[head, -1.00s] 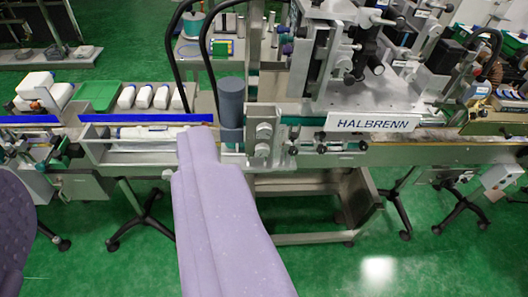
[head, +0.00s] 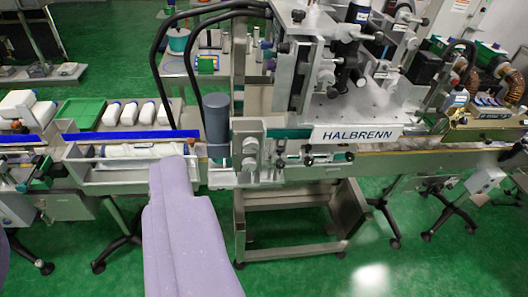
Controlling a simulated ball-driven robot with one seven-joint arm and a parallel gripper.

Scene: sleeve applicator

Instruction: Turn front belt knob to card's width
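The sleeve applicator, marked HALBRENN (head: 356,134), stands across the middle and right of the head view. Small dark knobs (head: 308,157) sit along its front rail below and left of the name plate. I cannot tell which of them is the front belt knob. No card with a width on it can be made out. My lilac arm reaches up from the bottom edge to the conveyor's front side. My gripper cannot be made out at the arm's far end.
A grey upright cylinder (head: 216,120) stands left of the machine. White bottles (head: 142,112) and a green tray (head: 82,113) lie behind the blue-edged conveyor at left. A metal frame stand (head: 290,222) is under the machine. Green floor is clear at the front right.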

